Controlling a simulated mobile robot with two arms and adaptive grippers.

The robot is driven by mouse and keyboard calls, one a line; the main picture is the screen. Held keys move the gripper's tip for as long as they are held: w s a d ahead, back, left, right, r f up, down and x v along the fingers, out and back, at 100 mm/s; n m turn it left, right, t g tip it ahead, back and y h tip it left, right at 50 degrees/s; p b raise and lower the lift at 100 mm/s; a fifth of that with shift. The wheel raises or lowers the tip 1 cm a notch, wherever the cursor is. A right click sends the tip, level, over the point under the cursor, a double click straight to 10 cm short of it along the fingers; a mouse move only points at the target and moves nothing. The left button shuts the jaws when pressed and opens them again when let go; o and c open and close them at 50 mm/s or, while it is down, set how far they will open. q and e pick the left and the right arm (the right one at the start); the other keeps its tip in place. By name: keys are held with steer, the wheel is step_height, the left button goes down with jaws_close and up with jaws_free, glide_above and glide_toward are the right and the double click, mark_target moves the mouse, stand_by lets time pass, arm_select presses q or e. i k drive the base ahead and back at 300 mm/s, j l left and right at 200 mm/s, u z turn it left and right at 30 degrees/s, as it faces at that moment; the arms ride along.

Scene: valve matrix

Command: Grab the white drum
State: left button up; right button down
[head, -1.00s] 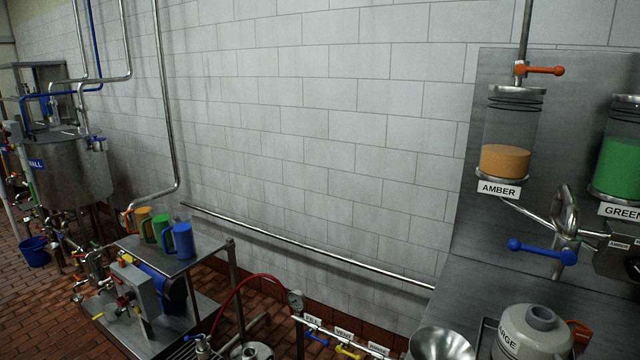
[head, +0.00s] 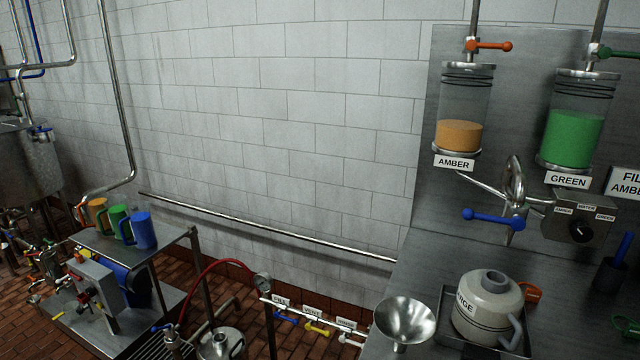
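A white drum-like container (head: 489,306) with a grey cap, a grey handle and a label ending in "NGE" stands upright in a dark tray (head: 444,297) on the steel counter at the lower right. It is the only white vessel I see; whether it is the task's drum I cannot tell for certain. Neither of my grippers shows in the head view.
A steel funnel (head: 405,321) stands left of the container. An orange clip-like item (head: 531,292) lies behind it. Amber (head: 460,135) and green (head: 573,138) cylinders hang on the panel above. A blue-handled valve (head: 493,218) juts out. Several mugs stand on a shelf (head: 135,252) at left.

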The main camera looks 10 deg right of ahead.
mark_target(488, 306)
steer(key=z, duration=1.25)
